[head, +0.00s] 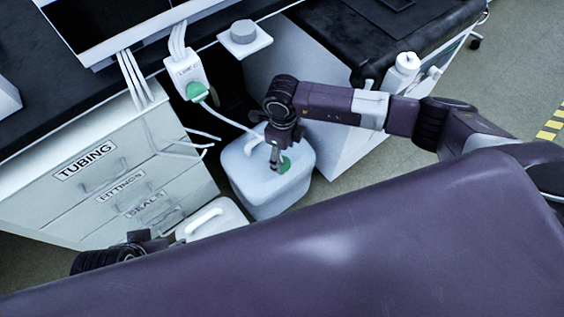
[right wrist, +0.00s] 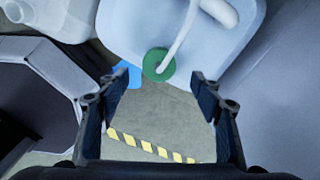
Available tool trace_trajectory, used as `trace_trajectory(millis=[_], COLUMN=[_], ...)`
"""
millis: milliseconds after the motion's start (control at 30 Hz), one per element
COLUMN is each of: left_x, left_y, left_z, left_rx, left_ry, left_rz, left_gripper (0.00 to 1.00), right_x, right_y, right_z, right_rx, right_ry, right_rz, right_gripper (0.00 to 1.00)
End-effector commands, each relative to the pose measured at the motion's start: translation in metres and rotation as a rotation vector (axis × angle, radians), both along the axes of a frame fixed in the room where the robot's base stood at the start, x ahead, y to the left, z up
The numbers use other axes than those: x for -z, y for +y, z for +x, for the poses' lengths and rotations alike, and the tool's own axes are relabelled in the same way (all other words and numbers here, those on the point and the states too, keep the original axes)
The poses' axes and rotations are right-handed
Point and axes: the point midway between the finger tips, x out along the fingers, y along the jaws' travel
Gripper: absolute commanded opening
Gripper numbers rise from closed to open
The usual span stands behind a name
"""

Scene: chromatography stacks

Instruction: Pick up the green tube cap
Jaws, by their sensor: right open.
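A round green tube cap (head: 285,164) sits on the white jug-like container (head: 247,188) on the floor. In the right wrist view the green cap (right wrist: 158,64) has a white tube running up from it, near the container's edge. My right gripper (head: 274,160) points down beside the cap, its jaws narrow from this angle. In the right wrist view the right gripper (right wrist: 160,80) is open and empty, with the cap framed between and just beyond its fingertips. Part of my left wrist and gripper (head: 140,242) shows at the lower left; its fingers are hidden.
A second green cap (head: 196,91) is on a white labelled unit (head: 184,72), with a white tube running toward the container. A drawer cabinet (head: 100,180) stands left and a white cabinet (head: 340,150) right. Another white container (head: 215,218) with a handle stands in front.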

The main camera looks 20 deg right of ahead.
Motion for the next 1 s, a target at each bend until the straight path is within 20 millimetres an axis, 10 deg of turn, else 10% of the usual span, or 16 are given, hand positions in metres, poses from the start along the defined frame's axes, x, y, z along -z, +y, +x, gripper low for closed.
trace_trajectory(millis=[300, 633, 1000], left_x=[0.015, 0.015, 0.015], left_y=[0.000, 0.000, 0.000], left_z=[0.000, 0.000, 0.000], left_rx=[0.000, 0.000, 0.000], left_ry=[0.000, 0.000, -0.001], left_rz=[0.000, 0.000, 0.000], left_gripper=[0.40, 0.40, 0.40], right_x=[0.047, 0.053, 0.053], right_y=[0.002, 0.002, 0.002], right_z=[-0.001, -0.001, -0.001], right_rx=[0.002, 0.001, 0.001], right_ry=[0.003, 0.002, 0.002], right_rz=[0.003, 0.003, 0.003], right_gripper=[0.60, 0.60, 0.19])
